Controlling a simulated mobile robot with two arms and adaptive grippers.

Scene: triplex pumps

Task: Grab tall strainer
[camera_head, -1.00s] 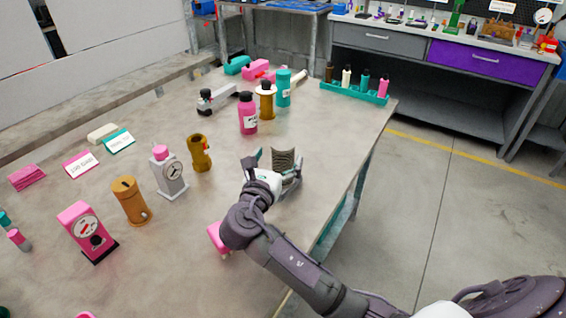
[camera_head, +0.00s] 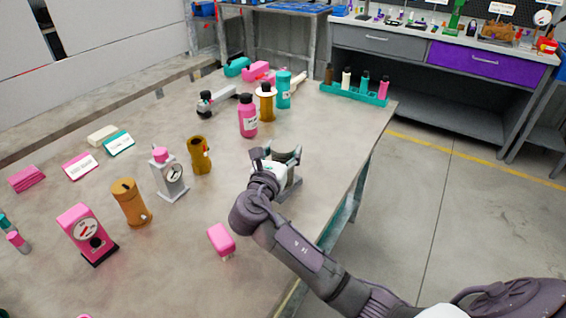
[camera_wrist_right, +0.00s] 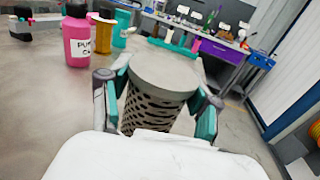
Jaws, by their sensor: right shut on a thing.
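The tall strainer (camera_wrist_right: 157,90) is a grey cylinder with a smooth top and dark slots down its side. It stands between the fingers of my right gripper (camera_wrist_right: 160,105) in the right wrist view, and the teal finger pads press on both sides of it. In the head view my right gripper (camera_head: 276,156) is over the right part of the table and hides nearly all of the strainer. I cannot tell whether the strainer's bottom is lifted. My left gripper is not in view.
A pink bottle (camera_head: 248,118), a brown cylinder (camera_head: 199,156) and a grey gauge unit (camera_head: 169,178) stand to the left. A pink block (camera_head: 221,239) lies nearer. A teal rack (camera_head: 352,93) sits at the far edge.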

